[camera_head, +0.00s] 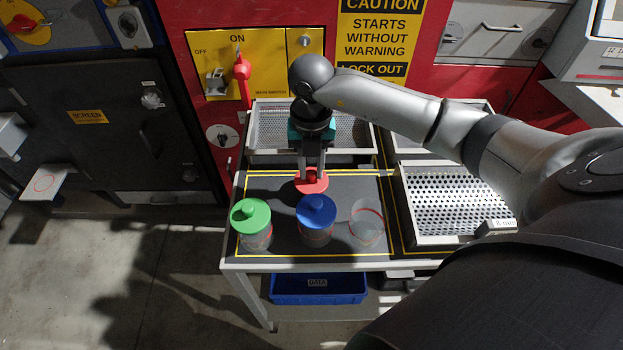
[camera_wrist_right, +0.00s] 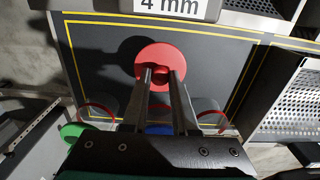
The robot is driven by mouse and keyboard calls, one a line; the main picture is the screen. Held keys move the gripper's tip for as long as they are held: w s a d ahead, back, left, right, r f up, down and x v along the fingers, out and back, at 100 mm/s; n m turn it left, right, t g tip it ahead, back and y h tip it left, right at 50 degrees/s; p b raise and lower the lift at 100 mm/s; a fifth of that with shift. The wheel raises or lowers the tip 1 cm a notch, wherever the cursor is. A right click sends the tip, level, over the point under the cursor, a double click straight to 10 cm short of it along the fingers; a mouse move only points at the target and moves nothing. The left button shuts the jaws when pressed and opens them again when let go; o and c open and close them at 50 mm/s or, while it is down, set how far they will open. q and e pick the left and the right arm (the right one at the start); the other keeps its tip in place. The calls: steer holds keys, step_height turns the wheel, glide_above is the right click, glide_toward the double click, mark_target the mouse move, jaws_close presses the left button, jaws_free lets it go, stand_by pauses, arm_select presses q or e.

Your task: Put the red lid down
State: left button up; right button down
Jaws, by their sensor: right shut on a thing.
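The red lid (camera_head: 311,184) is a round disc with a knob, at the mat behind the jars. My right gripper (camera_head: 312,172) points down and is shut on its knob. In the right wrist view the red lid (camera_wrist_right: 160,66) lies between the fingertips of the right gripper (camera_wrist_right: 160,76). I cannot tell whether the lid touches the mat. A clear open jar (camera_head: 366,226) with a red ring stands at the right of the front row. A jar with a green lid (camera_head: 250,216) and a jar with a blue lid (camera_head: 316,210) stand left of it. My left gripper is out of view.
The dark mat (camera_head: 350,187) has a yellow border and bare room around the lid. Perforated trays (camera_head: 455,200) stand right and behind. A blue bin (camera_head: 318,288) is under the table. A red switch handle (camera_head: 242,72) is on the wall panel.

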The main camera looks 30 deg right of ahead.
mark_target(311, 173)
steer(key=shift+f+b, duration=0.3)
steer(key=shift+f, duration=1.6)
steer(key=shift+f, duration=0.1)
steer(key=c, duration=0.7)
jaws_free()
steer(key=shift+r, duration=0.3)
step_height(311, 173, up, 12)
steer(key=shift+f+p, duration=0.15)
steer(key=shift+p, duration=0.9)
